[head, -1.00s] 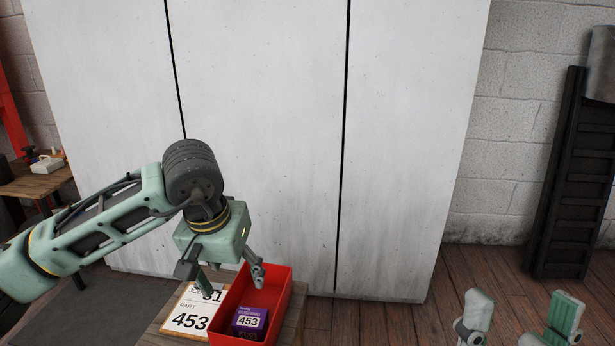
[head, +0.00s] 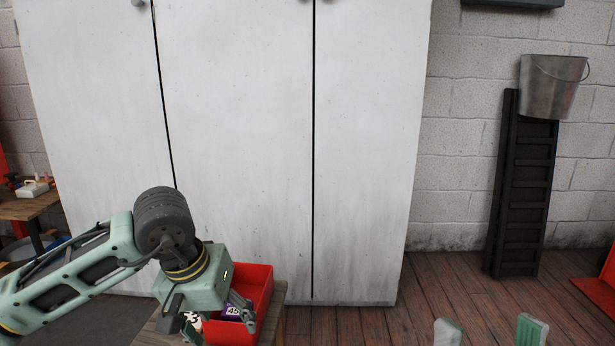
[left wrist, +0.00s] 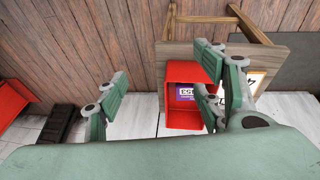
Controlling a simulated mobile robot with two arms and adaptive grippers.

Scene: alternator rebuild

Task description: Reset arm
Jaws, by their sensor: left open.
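My left gripper (head: 212,320) is open and comes in from the left, low over the red bin (head: 262,285). The fingers look empty and wide apart in the left wrist view (left wrist: 162,82). A purple box marked 453 (head: 231,312) lies in the bin, partly hidden by a finger; it also shows in the left wrist view (left wrist: 186,92). A card with large print (left wrist: 256,82) lies beside the bin, mostly hidden by the gripper in the head view. Two green fingertips of my right gripper (head: 489,332) show apart at the bottom edge, with nothing between them.
The bin stands on a small wooden table (left wrist: 176,52). A tall white cabinet (head: 370,150) stands behind it. A metal bucket (head: 551,85) sits above a dark rack (head: 522,200) at the right. The wooden floor (head: 400,285) between is clear.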

